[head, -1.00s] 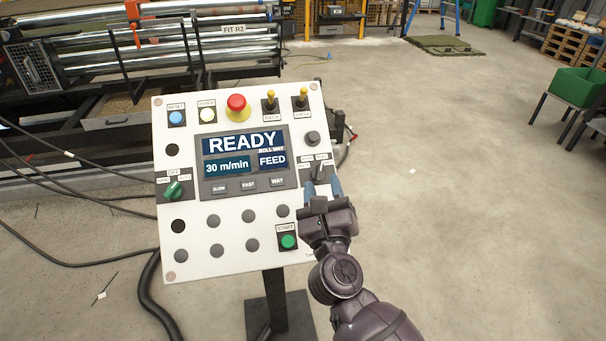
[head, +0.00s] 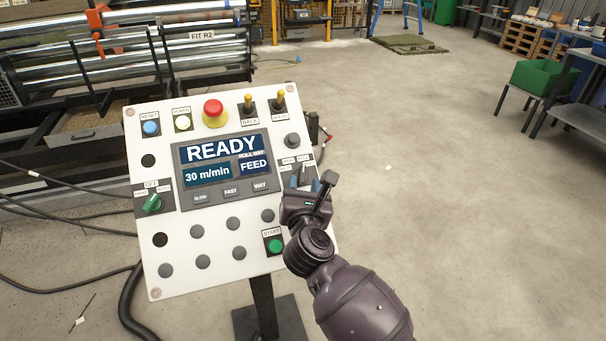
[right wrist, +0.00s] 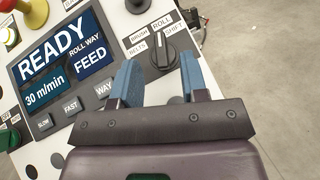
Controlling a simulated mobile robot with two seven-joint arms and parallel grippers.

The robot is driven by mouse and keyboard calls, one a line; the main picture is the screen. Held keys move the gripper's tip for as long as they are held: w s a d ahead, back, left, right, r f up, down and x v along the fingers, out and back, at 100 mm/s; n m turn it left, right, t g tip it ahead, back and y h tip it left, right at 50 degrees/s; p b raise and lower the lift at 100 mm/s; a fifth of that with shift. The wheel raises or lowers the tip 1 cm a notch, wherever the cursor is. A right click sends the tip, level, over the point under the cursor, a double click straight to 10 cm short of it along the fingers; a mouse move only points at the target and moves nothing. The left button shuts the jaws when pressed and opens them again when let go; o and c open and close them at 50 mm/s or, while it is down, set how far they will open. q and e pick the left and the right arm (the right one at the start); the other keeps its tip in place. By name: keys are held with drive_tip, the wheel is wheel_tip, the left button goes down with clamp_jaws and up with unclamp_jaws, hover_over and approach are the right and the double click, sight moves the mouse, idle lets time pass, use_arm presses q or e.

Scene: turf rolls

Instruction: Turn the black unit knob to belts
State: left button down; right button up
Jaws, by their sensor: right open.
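The black unit knob (right wrist: 162,52) sits on a dark plate with the labels BRUSH, BELTS, ROLL and SHIFT. Its bar stands nearly upright in the right wrist view, top leaning left; the exact label it points at is hard to tell. In the head view the knob (head: 303,171) is partly hidden by my right gripper (head: 309,184). That gripper is open, its blue fingers in the right wrist view (right wrist: 160,72) to either side of the knob's lower end. No contact can be made out. My left gripper is out of view.
The white control panel (head: 212,262) has a screen (head: 222,165) reading READY, 30 m/min and FEED. A green knob (head: 152,203), a red stop button (head: 214,112), yellow-tipped switches and a green START button (head: 275,246) are on it. Open floor lies to the right.

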sight(303, 172)
drive_tip(key=w, duration=0.3)
drive_tip(key=shift+w+f, duration=0.1)
drive_tip(key=shift+w, duration=0.05)
drive_tip(key=shift+w+b, duration=0.3)
drive_tip(key=shift+w, duration=0.3)
